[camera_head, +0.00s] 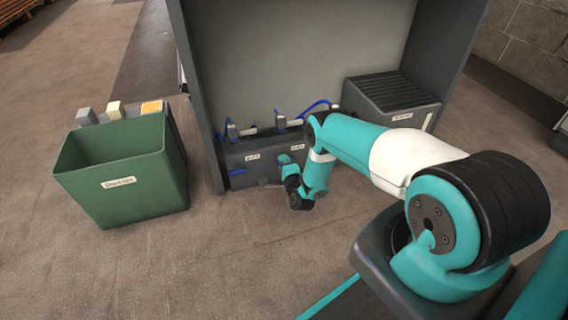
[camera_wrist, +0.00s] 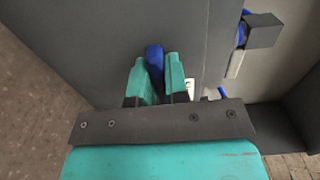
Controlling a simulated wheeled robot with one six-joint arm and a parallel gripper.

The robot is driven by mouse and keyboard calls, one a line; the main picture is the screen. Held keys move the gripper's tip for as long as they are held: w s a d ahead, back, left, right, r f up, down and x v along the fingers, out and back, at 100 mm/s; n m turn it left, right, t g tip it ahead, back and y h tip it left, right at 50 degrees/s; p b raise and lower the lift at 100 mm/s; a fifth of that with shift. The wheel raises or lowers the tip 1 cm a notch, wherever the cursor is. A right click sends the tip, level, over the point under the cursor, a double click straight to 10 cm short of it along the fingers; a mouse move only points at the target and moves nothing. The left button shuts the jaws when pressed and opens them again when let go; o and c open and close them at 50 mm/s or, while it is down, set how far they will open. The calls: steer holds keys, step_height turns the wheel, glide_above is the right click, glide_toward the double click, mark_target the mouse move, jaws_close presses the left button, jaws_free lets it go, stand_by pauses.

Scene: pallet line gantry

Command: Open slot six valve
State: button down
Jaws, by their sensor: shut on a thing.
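The dark grey manifold box (camera_head: 265,152) stands inside the cabinet, with two white labels on its front that are too small to read surely. A blue valve handle (camera_head: 237,171) sits below the left label. My gripper (camera_head: 284,160) is at the box front, below and left of the right label (camera_head: 297,147). In the wrist view its teal fingers (camera_wrist: 157,75) are closed on another blue valve handle (camera_wrist: 154,58), against the dark grey face. In the head view that handle is hidden by my gripper and arm.
Grey fittings with blue hoses (camera_head: 281,122) stand on the box top. A black ribbed unit (camera_head: 392,92) is to the right. A green labelled bin (camera_head: 125,178) stands at left, with small blocks (camera_head: 114,109) behind it. The floor between bin and arm is clear.

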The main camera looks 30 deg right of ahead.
steer(key=shift+w+r, duration=0.4)
steer(key=shift+r, duration=0.25)
steer(key=c, duration=1.1)
jaws_free()
steer(key=shift+s+f, duration=0.1)
steer(key=shift+s+f, duration=0.1)
steer(key=shift+s+a+p, duration=0.15)
steer(key=shift+s+p, duration=0.25)
steer(key=shift+p, duration=0.3)
steer(key=shift+p+v, duration=4.5)
steer(key=shift+v, duration=3.75)
steer(key=shift+f, duration=0.2)
